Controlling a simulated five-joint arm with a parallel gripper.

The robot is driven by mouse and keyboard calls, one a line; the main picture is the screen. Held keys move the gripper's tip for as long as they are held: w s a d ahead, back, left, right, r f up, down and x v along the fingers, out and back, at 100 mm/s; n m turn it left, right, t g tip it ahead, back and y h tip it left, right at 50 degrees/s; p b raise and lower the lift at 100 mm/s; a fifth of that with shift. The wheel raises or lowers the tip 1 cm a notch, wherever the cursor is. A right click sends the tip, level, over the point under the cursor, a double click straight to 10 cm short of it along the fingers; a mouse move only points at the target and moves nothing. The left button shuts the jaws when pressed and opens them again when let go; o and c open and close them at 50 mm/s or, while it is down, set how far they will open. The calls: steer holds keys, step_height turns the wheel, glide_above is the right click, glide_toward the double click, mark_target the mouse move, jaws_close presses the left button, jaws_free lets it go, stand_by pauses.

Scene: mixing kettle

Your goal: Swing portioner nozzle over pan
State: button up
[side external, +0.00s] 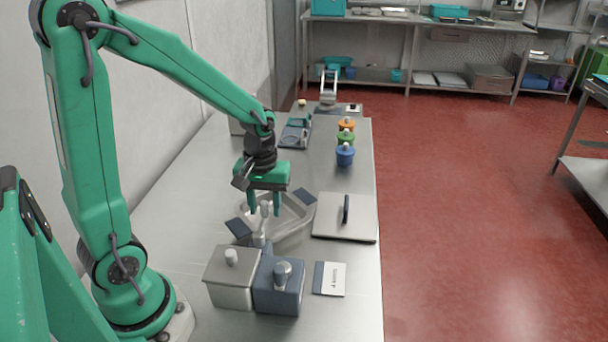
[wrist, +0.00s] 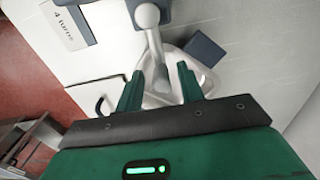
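The shallow grey metal pan (side external: 300,222) with dark blue side handles sits mid-table; part of it shows in the wrist view (wrist: 205,78). A pale grey nozzle arm (wrist: 154,48) with a rounded end runs down between my fingers in the wrist view. My gripper (side external: 265,211) points down over the pan. Its green fingers (wrist: 159,70) are apart, one on each side of the nozzle arm, with visible gaps. Contact lower down cannot be told.
A steel box (side external: 232,292) with a knob stands left of the blue box. A card (side external: 334,280) and a flat lid (side external: 331,225) with a black handle lie to the right. Orange, green and blue pots (side external: 345,156) stand farther back. The left tabletop is clear.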

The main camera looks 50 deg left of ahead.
steer(key=shift+r, duration=0.1)
steer(key=shift+r, duration=3.4)
step_height(320, 180, up, 7)
